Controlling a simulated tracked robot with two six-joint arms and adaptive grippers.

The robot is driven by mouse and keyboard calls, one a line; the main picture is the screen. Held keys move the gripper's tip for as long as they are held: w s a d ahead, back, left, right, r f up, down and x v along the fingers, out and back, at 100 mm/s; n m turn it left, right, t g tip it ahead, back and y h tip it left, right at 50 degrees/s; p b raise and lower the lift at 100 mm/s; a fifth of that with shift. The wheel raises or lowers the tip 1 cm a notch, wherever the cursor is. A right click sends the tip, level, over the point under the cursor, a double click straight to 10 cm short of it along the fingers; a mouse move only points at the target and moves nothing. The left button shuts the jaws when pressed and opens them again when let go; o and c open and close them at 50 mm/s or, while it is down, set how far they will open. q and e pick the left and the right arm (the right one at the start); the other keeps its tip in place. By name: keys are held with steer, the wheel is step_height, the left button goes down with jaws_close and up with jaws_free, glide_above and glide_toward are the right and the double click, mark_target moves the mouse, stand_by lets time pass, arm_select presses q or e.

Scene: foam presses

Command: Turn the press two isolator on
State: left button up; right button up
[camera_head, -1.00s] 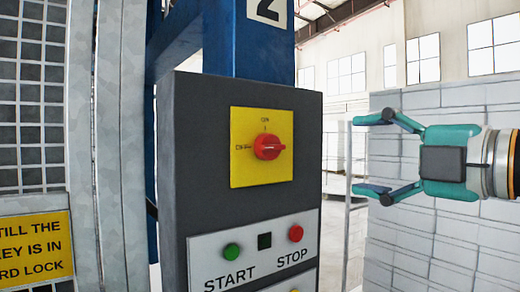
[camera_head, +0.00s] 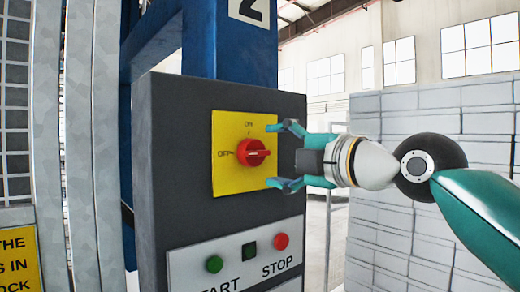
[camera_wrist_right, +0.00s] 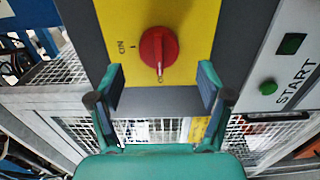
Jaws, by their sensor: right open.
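The press two isolator is a red rotary knob (camera_head: 252,152) on a yellow plate (camera_head: 228,178) with ON at the top and OFF at the left. The knob's handle lies level, in line with OFF. My right gripper (camera_head: 272,155) is open and empty, just right of the knob, one finger above its height and one below. In the right wrist view the knob (camera_wrist_right: 158,48) stands ahead of the open fingers (camera_wrist_right: 161,76), centred between them; contact is not visible. My left gripper is not in view.
The grey control box (camera_head: 180,130) also carries a green START button (camera_head: 214,264), a dark square (camera_head: 250,248) and a red STOP button (camera_head: 281,241) below the plate. A blue post with a 2 sign (camera_head: 249,10) rises behind. A mesh guard (camera_head: 15,110) stands left.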

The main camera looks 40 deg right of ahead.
mark_target(260, 155)
steer(key=shift+w+a+p, duration=0.2)
steer(key=shift+w+p, duration=0.3)
steer(key=shift+w, duration=1.85)
steer(key=c, duration=1.2)
steer(key=shift+o, duration=0.2)
